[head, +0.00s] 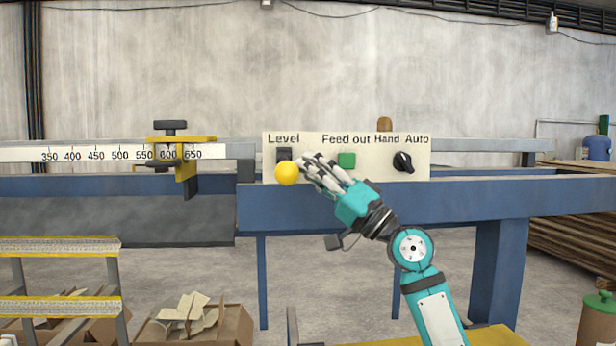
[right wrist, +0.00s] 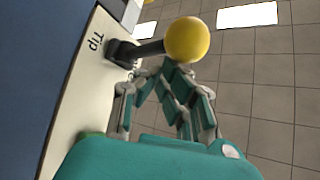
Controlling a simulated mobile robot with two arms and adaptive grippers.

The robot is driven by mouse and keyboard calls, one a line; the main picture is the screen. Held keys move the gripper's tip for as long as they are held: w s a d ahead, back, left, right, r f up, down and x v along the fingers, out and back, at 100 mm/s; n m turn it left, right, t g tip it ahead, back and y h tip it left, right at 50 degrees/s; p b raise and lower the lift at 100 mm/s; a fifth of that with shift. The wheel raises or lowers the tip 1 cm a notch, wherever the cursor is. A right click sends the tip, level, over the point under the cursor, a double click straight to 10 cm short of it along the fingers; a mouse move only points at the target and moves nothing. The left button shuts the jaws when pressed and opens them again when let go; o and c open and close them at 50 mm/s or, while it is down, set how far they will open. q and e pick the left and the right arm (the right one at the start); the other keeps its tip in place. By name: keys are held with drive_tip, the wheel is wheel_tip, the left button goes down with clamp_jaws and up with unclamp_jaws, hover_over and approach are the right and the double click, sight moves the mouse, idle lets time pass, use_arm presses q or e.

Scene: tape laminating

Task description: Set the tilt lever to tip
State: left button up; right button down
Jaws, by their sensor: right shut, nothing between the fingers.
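The tilt lever is a dark shaft with a yellow ball knob (head: 287,173) on a black mount (head: 284,155), at the left of the white control panel (head: 375,145), under the word "Level". In the head view the knob hangs lower than the mount. In the right wrist view the yellow knob (right wrist: 187,40) stands out from the panel, with the label "Tip" (right wrist: 95,43) beside the mount. My right gripper (head: 309,162) is shut and empty, with its fingertips right beside the lever. I cannot tell whether they touch it. My left gripper is not in view.
The panel also has a green button (head: 347,160) and a black Hand/Auto knob (head: 403,162). A blue beam (head: 500,195) runs below it. At the left are a scale (head: 100,153) and a yellow clamp (head: 186,160). An open cardboard box (head: 235,327) stands on the floor.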

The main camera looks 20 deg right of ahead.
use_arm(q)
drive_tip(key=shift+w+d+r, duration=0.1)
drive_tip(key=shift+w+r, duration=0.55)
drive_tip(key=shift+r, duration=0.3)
use_arm(e)
drive_tip(key=v, duration=1.2)
drive_tip(key=shift+f, duration=0.35)
drive_tip(key=shift+w, duration=0.1)
